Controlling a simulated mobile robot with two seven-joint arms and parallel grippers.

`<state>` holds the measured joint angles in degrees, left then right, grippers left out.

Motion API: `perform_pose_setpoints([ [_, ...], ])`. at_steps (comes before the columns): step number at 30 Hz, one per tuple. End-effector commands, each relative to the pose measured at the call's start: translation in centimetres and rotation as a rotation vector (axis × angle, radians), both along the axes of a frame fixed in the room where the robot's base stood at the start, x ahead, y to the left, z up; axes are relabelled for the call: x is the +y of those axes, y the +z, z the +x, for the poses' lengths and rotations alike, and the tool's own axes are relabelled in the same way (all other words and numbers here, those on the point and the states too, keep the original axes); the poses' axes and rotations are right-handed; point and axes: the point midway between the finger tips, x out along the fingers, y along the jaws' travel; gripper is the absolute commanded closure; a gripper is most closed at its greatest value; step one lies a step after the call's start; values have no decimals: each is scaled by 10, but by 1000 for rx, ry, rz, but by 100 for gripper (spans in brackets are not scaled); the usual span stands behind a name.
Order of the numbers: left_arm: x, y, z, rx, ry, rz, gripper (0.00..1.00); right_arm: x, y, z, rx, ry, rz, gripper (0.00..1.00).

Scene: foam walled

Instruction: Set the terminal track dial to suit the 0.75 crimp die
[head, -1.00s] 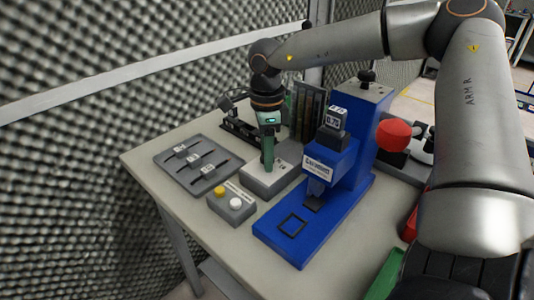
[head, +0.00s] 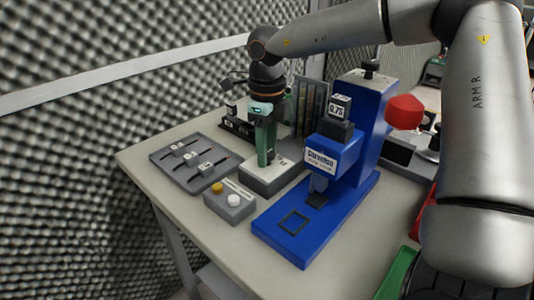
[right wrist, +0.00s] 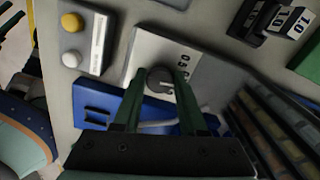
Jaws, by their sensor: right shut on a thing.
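The terminal track dial is a small dark round knob (right wrist: 160,79) on a pale numbered plate (right wrist: 180,50) in the right wrist view. Its box (head: 262,184) sits on the bench left of the blue press (head: 284,235) in the head view. My right gripper (head: 264,160) points down over the box, its green fingers shut on the knob. The fingers also show in the right wrist view (right wrist: 158,92). The knob's pointer and the full scale are not readable. The press carries a die block (head: 340,107) whose label seems to read 0.75, the last digit blurred. My left gripper is out of view.
A button box (head: 230,203) with amber and white buttons stands in front of the dial. A grey slider panel (head: 187,163) lies to its left. A dark rack (head: 308,105) stands behind. The red knob (head: 404,112) juts from the press. The front bench top is clear.

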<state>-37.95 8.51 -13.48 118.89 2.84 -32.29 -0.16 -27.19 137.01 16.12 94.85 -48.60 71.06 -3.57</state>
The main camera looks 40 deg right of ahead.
Motion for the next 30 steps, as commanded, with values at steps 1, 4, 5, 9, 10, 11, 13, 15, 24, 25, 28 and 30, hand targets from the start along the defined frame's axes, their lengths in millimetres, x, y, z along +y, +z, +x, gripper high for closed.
perform_pose_setpoints([
  [1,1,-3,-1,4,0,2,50,0,0,0,-1,-27,-3,100],
  [4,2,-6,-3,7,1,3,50,-1,0,0,0,-73,-1,100],
  [5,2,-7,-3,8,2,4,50,-1,0,0,-1,-85,-2,100],
  [9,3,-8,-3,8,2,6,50,-1,0,0,0,-124,-2,100],
  [10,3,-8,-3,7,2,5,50,-1,0,0,0,-129,-2,100],
  [11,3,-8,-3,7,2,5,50,-1,0,0,0,-133,-2,100],
  [13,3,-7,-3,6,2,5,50,-1,0,0,0,-140,-2,100],
  [15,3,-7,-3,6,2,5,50,-1,1,0,0,-144,-2,100],
  [24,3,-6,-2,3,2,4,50,-1,1,0,1,-145,-1,100],
  [25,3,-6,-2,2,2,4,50,-1,1,0,1,-145,-1,100],
  [28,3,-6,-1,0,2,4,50,-1,1,0,0,-145,-1,47],
  [30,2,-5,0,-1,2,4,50,-1,1,0,0,-144,-1,40],
])
